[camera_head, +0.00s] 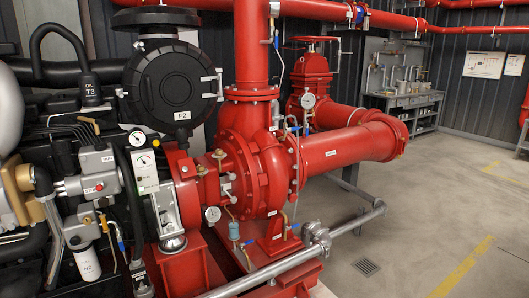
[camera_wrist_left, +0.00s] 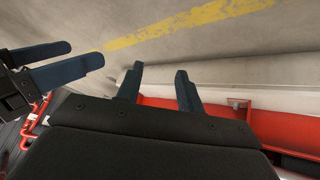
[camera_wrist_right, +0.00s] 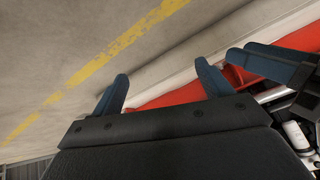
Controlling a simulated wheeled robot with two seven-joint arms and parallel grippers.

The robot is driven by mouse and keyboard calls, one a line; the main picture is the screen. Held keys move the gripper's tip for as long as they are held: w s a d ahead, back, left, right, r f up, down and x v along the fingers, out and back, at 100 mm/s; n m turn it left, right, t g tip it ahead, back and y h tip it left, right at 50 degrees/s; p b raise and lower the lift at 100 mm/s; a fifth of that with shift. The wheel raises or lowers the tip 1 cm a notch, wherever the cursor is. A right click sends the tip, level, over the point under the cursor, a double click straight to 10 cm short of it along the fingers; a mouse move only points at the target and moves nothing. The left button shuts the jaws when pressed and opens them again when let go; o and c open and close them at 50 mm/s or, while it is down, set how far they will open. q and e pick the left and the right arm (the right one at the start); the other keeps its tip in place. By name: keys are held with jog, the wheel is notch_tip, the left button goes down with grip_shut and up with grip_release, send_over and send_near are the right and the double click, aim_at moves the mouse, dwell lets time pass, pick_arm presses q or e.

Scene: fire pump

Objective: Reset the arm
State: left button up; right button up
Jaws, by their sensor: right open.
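Neither gripper shows in the head view. In the left wrist view my left gripper (camera_wrist_left: 160,86) has its two dark blue fingers a moderate gap apart, with nothing between them. In the right wrist view my right gripper (camera_wrist_right: 161,88) is open wide and empty. Each wrist view also shows the other gripper's fingers at its edge, so the two grippers are close together. Both are above the floor beside a red base beam (camera_wrist_left: 150,117), which also shows in the right wrist view (camera_wrist_right: 180,93). Neither visibly touches anything.
The red pump (camera_head: 265,170) with its pipes and gauges fills the middle of the head view. The dark engine (camera_head: 170,85) stands left. A grey pipe (camera_head: 290,262) crosses low in front. A workbench (camera_head: 405,100) stands at the back. The floor (camera_head: 430,215) at right is clear.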

pick_arm(q)
jog(key=s+a+r+g+p, duration=0.1)
jog(key=r+p, duration=0.3)
jog(key=r, duration=0.7)
jog(key=s+a+r+g+y+p, duration=0.1)
jog(key=a+r+p, duration=0.2)
jog(key=r, duration=0.8)
jog(key=s+a+r+g+p, duration=0.1)
jog(key=r+p, duration=0.4)
jog(key=r, duration=0.6)
jog(key=shift+s+a+r+g+y, duration=0.2)
jog(key=shift+a+r+g+y, duration=0.25)
jog(key=shift+a, duration=0.6)
pick_arm(e)
jog(key=s+d+r+g, duration=0.1)
jog(key=d+r, duration=0.1)
jog(key=r, duration=0.9)
jog(key=s+d+r+g+h, duration=0.1)
jog(key=d+r, duration=0.1)
jog(key=r, duration=0.9)
jog(key=s+d+r+g, duration=0.1)
jog(key=d+r+g, duration=0.1)
jog(key=r, duration=0.9)
jog(key=shift+s+d+r+h, duration=0.25)
jog(key=shift+d+r+h, duration=0.15)
jog(key=shift+d, duration=0.15)
